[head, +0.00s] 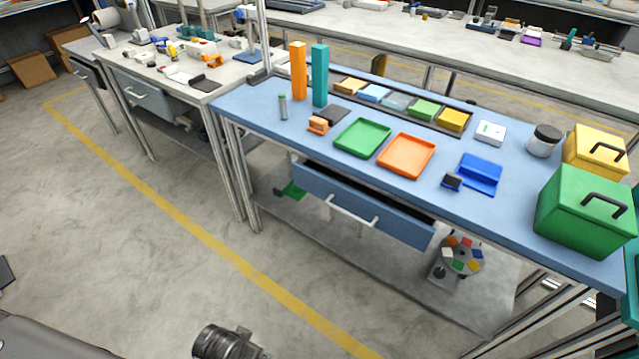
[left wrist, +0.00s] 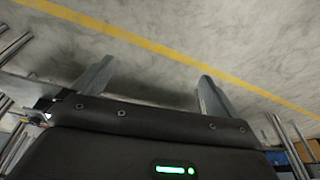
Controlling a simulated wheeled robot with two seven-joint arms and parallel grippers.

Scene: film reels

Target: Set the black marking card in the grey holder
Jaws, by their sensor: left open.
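A flat black card (head: 335,113) lies on the blue worktop in the head view, behind the small orange block and in front of the teal tower. It looks like the marking card, but any marking is too small to read. I cannot clearly pick out the grey holder. My left gripper (left wrist: 156,68) shows in the left wrist view with its two fingers wide apart and nothing between them. It points over bare floor, away from the card. My right gripper does not show.
The blue table (head: 300,137) carries a green tray (head: 362,138), an orange tray (head: 406,156), orange and teal towers, a jar (head: 544,141) and a green box (head: 585,210). An open drawer (head: 350,200) juts from its front. The floor (head: 150,260) before it is clear.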

